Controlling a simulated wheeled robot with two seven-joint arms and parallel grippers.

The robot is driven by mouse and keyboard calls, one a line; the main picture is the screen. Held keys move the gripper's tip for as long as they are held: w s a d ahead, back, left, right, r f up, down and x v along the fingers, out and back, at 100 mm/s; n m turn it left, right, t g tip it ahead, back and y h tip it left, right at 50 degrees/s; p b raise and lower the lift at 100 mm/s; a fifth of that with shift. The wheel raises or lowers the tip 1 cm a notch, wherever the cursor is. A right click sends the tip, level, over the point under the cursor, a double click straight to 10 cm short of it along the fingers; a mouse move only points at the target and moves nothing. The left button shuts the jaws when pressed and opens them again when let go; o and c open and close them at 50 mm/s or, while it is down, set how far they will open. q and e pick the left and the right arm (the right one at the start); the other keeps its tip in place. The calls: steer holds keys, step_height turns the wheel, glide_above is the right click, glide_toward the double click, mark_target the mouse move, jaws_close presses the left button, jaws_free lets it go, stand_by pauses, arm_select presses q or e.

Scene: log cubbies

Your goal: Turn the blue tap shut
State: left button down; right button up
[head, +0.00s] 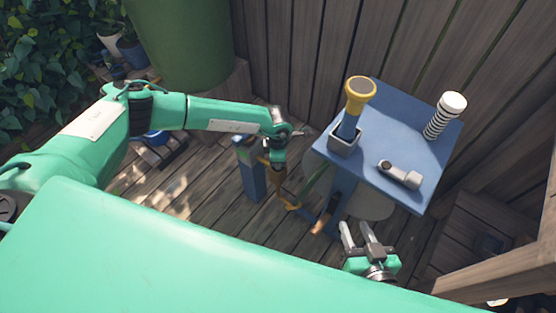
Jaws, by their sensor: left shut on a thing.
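A blue post (252,178) stands on the deck left of the blue table. My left gripper (279,172) points down beside the upper part of this post, at its right side. It is shut on the blue tap there; the tap's handle is mostly hidden by the gripper, so how far it is turned cannot be told. My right gripper (356,231) is open and empty, low in front of the blue table, with its two fingers apart.
The blue table (400,128) holds a yellow-topped blue piece in a grey square holder (345,141), a grey metal fitting (400,174) and a white-capped striped cylinder (444,116). A wooden fence (300,50) stands behind. A large green barrel (180,40) stands at the back left.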

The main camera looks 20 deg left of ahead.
arm_select(q)
steer(key=shift+m, duration=1)
steer(key=shift+m+b, duration=0.4)
steer(key=shift+m, duration=0.1)
steer(key=m+b, duration=0.1)
steer(key=m, duration=0.2)
steer(key=shift+m, duration=0.8)
arm_select(e)
steer(key=w+r+t+y, duration=0.1)
steer(key=w+r+t, duration=0.2)
steer(key=r+t, duration=0.2)
steer(key=shift+w+d+r+t, duration=0.4)
steer(key=shift+d+r, duration=0.05)
steer(key=shift+r, duration=0.9)
arm_select(q)
steer(key=c, duration=1.4)
jaws_free()
steer(key=shift+o, duration=0.2)
steer(key=shift+r, duration=0.15)
